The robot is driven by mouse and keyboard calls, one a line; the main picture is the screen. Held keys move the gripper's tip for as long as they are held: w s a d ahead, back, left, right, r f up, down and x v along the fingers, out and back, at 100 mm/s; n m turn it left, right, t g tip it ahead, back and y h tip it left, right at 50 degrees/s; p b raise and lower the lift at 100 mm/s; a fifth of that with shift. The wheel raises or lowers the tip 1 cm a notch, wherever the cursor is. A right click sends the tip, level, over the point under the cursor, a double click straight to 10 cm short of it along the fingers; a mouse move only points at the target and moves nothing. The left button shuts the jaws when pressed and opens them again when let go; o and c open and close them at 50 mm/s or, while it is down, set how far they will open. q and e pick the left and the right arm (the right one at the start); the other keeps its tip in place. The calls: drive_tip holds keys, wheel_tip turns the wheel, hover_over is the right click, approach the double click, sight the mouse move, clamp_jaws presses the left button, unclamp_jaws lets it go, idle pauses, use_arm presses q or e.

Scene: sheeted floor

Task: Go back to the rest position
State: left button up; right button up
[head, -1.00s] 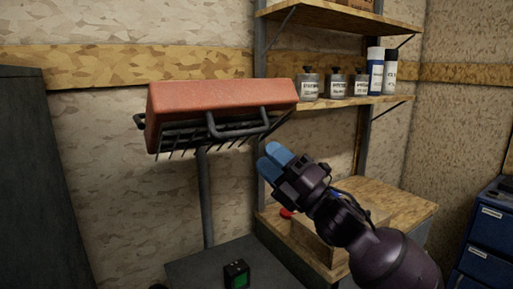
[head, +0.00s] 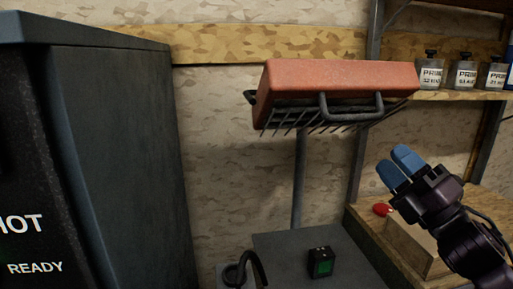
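My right gripper (head: 398,165) comes in from the lower right on its dark arm. Its two blue fingers lie side by side, with nothing visible between them. It is in front of and below the right end of a red box-shaped unit (head: 340,80), and looks apart from it. My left gripper is not in view.
The red unit has a handle and a wire grille below, near a grey post (head: 300,180). A dark cabinet marked "READY" (head: 120,150) fills the left. A small green-screened device (head: 320,262) sits on a grey surface. A wooden bench with a cardboard-coloured box (head: 412,243) and shelved cans (head: 465,73) are right.

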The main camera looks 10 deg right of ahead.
drive_tip(key=s+d+f+m+g+h, duration=0.1)
drive_tip(key=s+f+m+g+h, duration=0.4)
drive_tip(key=f+m, duration=0.6)
drive_tip(key=s+d+f+m+g+h, duration=0.1)
drive_tip(key=d+f+m+g+h, duration=0.15)
drive_tip(key=f+m+h, duration=0.9)
drive_tip(key=s+a+f+m+g+y, duration=0.25)
drive_tip(key=s+a+f+g, duration=0.3)
drive_tip(key=s+f, duration=0.5)
drive_tip(key=s+a+f+m+g+y, duration=0.1)
drive_tip(key=s+a+f+g+y, duration=0.25)
drive_tip(key=s+f+g, duration=0.5)
drive_tip(key=w+f+n+t+p, duration=0.1)
drive_tip(key=w+f+t, duration=0.5)
drive_tip(key=t, duration=0.4)
drive_tip(key=shift+w+a+f+p, duration=0.15)
drive_tip(key=shift+w+a+p, duration=0.2)
drive_tip(key=shift+w, duration=0.25)
drive_tip(key=shift+y, duration=0.25)
